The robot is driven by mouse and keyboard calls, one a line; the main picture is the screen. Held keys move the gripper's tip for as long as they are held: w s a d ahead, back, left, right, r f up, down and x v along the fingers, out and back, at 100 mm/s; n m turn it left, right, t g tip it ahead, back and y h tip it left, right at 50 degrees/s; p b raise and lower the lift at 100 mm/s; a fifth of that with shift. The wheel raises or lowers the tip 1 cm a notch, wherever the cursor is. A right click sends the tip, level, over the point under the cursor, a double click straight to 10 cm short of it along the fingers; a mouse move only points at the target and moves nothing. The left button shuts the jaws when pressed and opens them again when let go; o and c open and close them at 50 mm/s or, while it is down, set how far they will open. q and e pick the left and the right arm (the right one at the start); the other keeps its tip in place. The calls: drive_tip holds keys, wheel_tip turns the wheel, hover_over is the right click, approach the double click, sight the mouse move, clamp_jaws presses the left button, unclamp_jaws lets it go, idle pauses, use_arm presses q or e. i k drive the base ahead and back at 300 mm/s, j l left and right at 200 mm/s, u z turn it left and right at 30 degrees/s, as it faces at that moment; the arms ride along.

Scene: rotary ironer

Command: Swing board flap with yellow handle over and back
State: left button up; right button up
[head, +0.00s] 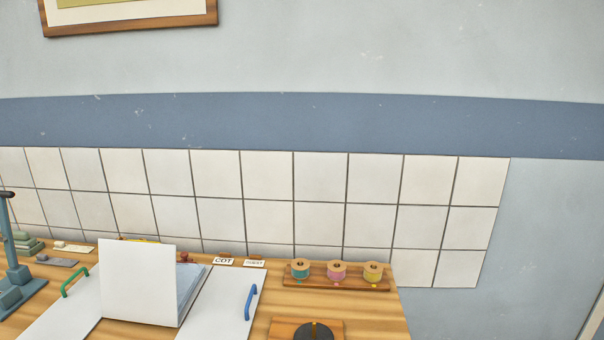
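A white flap (138,285) stands raised, close to upright, in the middle of a white folding board on the wooden table. A small bit of yellow (148,240) shows just above its top edge; most of it is hidden behind the flap, so I cannot tell its full shape. A side panel with a green handle (75,282) lies flat to the left. A side panel with a blue handle (250,302) lies flat to the right. A pale blue surface (188,284) shows beside the raised flap. Neither of my grippers is in view.
A wooden rack (336,282) with several thread spools stands at the back right. A dark round object on a wooden base (290,325) is at the front right. Small labels (223,261) stand behind the board. A blue-grey stand (18,275) is at the far left.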

sight(138, 278)
drive_tip(key=j+z, duration=0.2)
drive_tip(key=j, duration=0.3)
drive_tip(key=k+j+z, duration=0.2)
drive_tip(key=j, duration=0.3)
drive_tip(key=j+z, duration=0.2)
drive_tip(key=j, duration=0.25)
drive_tip(key=k, duration=0.05)
